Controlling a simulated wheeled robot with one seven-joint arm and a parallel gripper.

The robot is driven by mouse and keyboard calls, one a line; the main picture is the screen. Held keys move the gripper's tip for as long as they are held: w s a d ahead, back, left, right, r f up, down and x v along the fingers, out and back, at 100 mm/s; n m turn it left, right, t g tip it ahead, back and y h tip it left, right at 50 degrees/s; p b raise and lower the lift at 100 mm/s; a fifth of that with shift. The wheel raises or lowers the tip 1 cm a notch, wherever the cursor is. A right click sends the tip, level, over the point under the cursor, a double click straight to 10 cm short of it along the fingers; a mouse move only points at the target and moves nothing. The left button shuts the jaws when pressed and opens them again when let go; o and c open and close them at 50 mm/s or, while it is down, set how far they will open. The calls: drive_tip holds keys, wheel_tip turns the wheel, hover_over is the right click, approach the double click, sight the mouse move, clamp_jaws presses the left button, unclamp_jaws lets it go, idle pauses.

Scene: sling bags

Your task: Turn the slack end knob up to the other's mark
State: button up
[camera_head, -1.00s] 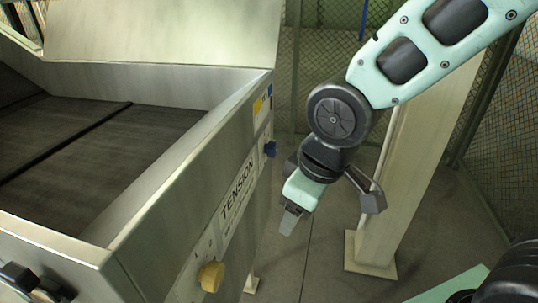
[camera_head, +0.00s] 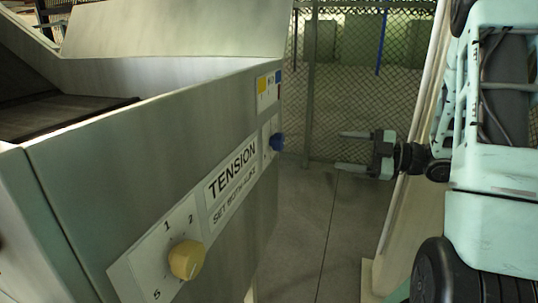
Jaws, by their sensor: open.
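A yellow knob (camera_head: 187,260) sits on a pale dial plate (camera_head: 160,246) at the near end of the machine's side panel. The digits 1, 2 and 5 show around it; its pointer cannot be made out. A blue knob (camera_head: 277,142) sits on a similar plate at the far end; its setting is too small to read. Between them is a label (camera_head: 231,178) reading TENSION, with a smaller line below. My gripper (camera_head: 355,151) is open and empty, right of the blue knob and apart from it, its two fingers pointing left toward the machine.
A small plate with yellow and blue patches (camera_head: 268,88) is above the blue knob. A pale post (camera_head: 396,235) stands behind my arm at right. Mesh fencing (camera_head: 345,105) closes the back. Bare floor (camera_head: 315,220) lies between the machine and the post.

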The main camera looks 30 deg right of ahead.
drive_tip(key=s, duration=0.1)
drive_tip(key=p, duration=0.3)
approach(283, 142)
drive_tip(key=x, duration=0.9)
drive_tip(key=shift+a, duration=0.2)
drive_tip(key=c, duration=1)
